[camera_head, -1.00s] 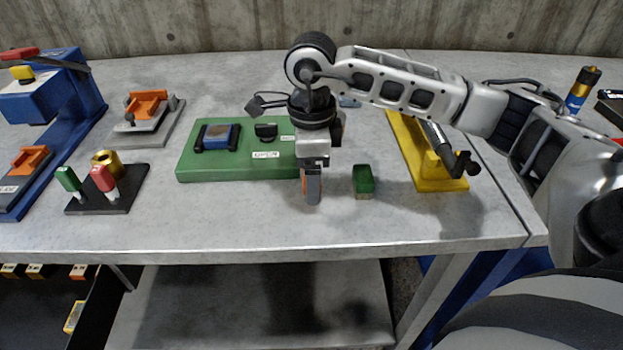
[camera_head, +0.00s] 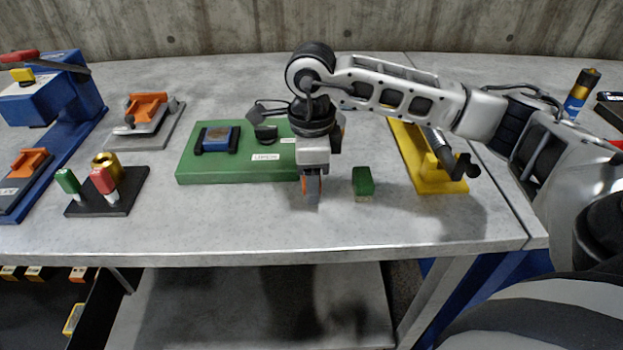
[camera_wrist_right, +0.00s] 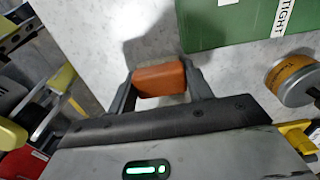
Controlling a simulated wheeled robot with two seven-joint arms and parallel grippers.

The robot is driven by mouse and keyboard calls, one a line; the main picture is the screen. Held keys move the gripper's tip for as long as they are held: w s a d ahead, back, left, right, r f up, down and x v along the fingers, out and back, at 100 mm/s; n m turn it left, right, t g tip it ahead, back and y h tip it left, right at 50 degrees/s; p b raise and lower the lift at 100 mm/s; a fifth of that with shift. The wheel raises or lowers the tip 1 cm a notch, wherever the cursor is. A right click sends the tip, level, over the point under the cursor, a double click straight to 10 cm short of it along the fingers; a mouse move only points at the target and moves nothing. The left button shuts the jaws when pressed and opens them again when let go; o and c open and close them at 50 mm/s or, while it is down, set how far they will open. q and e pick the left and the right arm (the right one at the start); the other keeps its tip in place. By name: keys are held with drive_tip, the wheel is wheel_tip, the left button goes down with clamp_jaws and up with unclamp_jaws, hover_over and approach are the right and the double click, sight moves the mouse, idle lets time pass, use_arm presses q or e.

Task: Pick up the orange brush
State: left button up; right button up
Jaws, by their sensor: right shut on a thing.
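The orange brush is a small block that shows in the right wrist view (camera_wrist_right: 160,78) between the two dark fingers of my right gripper (camera_wrist_right: 163,88). The fingers touch it on both sides, and the gripper is shut on it. In the head view my right gripper (camera_head: 312,192) points down at the grey table, in front of the green board. Only a sliver of the orange brush (camera_head: 304,184) shows there, the rest hidden by the finger. Whether the brush touches the table is hard to tell. My left gripper is out of view.
A green brush (camera_head: 363,182) stands just right of my right gripper. The green board (camera_head: 230,172) lies behind and left, and a yellow fixture (camera_head: 425,170) is to the right. A black stand (camera_head: 108,195) with green and red pegs is at left. The table front is clear.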

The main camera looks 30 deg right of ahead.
wheel_tip(320, 180, up, 2)
drive_tip(key=shift+r, duration=0.15)
drive_tip(key=s+a+r, duration=0.4)
drive_tip(key=s+r, duration=0.6)
drive_tip(key=s, duration=0.3)
drive_tip(key=shift+s+b, duration=0.2)
drive_tip(key=shift+b, duration=0.1)
